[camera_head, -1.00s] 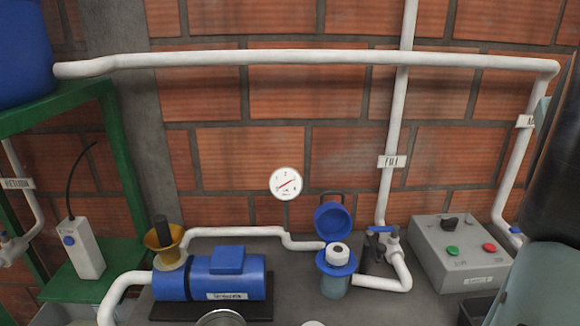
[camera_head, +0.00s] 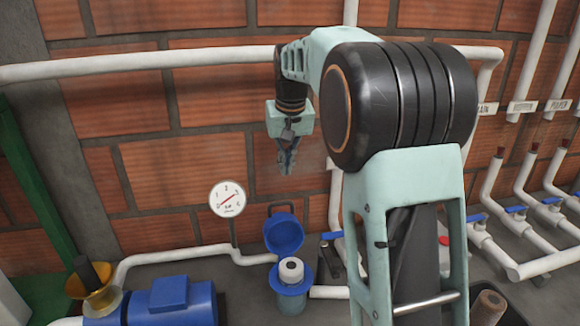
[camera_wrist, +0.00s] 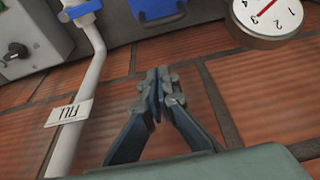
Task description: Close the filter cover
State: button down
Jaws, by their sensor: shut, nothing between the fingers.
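The blue round filter cover (camera_head: 284,236) stands open, tilted up on its hinge at the back of the filter housing (camera_head: 291,301). A white filter cartridge (camera_head: 291,268) sits in the housing, its top exposed. My gripper (camera_head: 288,168) is shut and empty. It points down in the air above the cover, apart from it. In the wrist view my gripper (camera_wrist: 160,76) shows closed fingertips, with part of the blue cover (camera_wrist: 156,9) at the top edge beyond them. The housing cannot be made out in the wrist view.
A pressure gauge (camera_head: 228,198) is on the wall left of the cover. A blue pump (camera_head: 170,303) with a yellow funnel (camera_head: 91,284) stands at lower left. White pipes (camera_head: 220,253) run beside the filter. My arm hides much of the area right of the filter.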

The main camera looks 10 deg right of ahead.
jog(key=x, duration=0.8)
jog(key=shift+s+r, duration=0.2)
jog(key=shift+s, duration=0.85)
jog(key=shift+s+r, duration=0.2)
jog(key=shift+s, duration=0.85)
